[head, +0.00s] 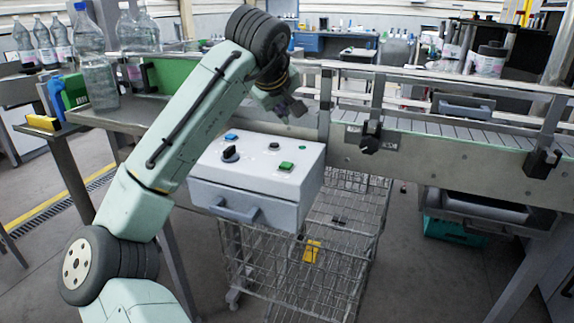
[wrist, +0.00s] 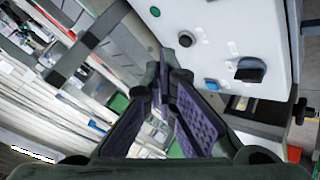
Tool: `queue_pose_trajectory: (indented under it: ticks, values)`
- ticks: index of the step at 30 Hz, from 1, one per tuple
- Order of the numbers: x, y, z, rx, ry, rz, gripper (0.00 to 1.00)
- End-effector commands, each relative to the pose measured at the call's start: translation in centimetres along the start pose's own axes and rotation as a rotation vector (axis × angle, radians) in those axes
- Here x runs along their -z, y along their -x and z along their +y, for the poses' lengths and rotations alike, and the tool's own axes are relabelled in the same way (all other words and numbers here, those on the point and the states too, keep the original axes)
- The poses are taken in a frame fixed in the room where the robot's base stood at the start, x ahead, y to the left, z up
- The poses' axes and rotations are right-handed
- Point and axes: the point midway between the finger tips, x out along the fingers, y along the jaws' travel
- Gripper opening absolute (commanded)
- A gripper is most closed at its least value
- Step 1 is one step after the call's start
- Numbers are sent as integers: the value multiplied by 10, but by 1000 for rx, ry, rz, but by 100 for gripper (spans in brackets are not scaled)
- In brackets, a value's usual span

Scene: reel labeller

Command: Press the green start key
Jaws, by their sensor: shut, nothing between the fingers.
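The green start key (head: 286,166) is a small square key on the sloping top of a pale grey control box (head: 250,190), near its front right. My gripper (head: 292,108) is above the far edge of the box, behind the key and apart from it. In the wrist view my gripper (wrist: 167,75) is shut and empty beside the box's edge. That view shows a small dark greenish round button (wrist: 155,12) near the top; I cannot tell whether it is the start key.
The box also carries a blue key (head: 231,136) and a black knob (head: 230,153). A conveyor (head: 430,125) with metal rails and posts runs behind and right. Bottles (head: 95,62) stand at the left. A wire cart (head: 300,250) stands below the box.

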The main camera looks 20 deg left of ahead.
Motion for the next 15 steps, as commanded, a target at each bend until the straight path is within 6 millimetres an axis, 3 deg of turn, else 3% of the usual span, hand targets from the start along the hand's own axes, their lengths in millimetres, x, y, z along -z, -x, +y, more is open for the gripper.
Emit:
queue_pose_trajectory:
  ticks: [15]
  values:
    - [-8, -11, -8, 0, -1, 2, 0]
